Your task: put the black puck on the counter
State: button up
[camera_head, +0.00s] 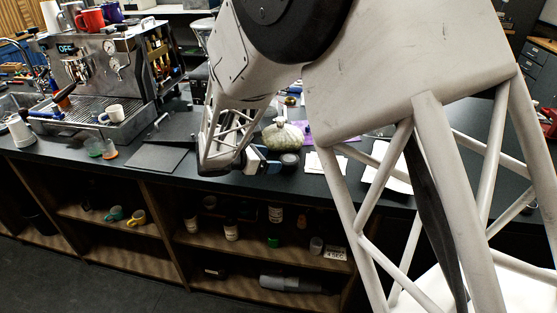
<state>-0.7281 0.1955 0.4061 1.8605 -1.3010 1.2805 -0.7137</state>
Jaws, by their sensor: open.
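A small dark round thing (289,159), which looks like the black puck, rests on the dark counter (333,180) near its front edge. My gripper (267,163) is low over the counter edge, just left of the puck, and open. The arm comes down from above and hides part of the counter. I cannot tell whether a fingertip touches the puck.
A pale green bag (283,136) stands just behind the puck. White papers (325,162) and a purple sheet (296,127) lie to the right. An espresso machine (90,75) stands at left. A flat dark mat (158,158) lies left of my gripper. Open shelves (165,262) are below.

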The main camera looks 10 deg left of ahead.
jog(key=shift+v, duration=1.85)
jog(key=s+d+r+m+g+y, duration=0.15)
jog(key=s+d+r+m, duration=0.25)
jog(key=d, duration=0.5)
jog(key=s+d+r+m+g+y, duration=0.1)
jog(key=s+d+r+m+g, duration=0.25)
jog(key=d, duration=0.55)
jog(key=s+d+r+m+g+y, duration=0.1)
jog(key=s+d+r+m+g, duration=0.25)
jog(key=d, duration=0.55)
jog(key=s+d+r+m+y, duration=0.1)
jog(key=s+d+m+y, duration=0.1)
jog(key=s+d+m, duration=0.2)
jog(key=s+d+r+m+t+y, duration=0.1)
jog(key=s+d+m, duration=0.3)
jog(key=s, duration=0.6)
jog(key=s+d+r+m+t+y, duration=0.1)
jog(key=s+d+m+y, duration=0.2)
jog(key=s+m, duration=0.4)
jog(key=shift+s+d+y, duration=0.35)
jog(key=shift+s+d, duration=0.15)
jog(key=shift+s, duration=0.05)
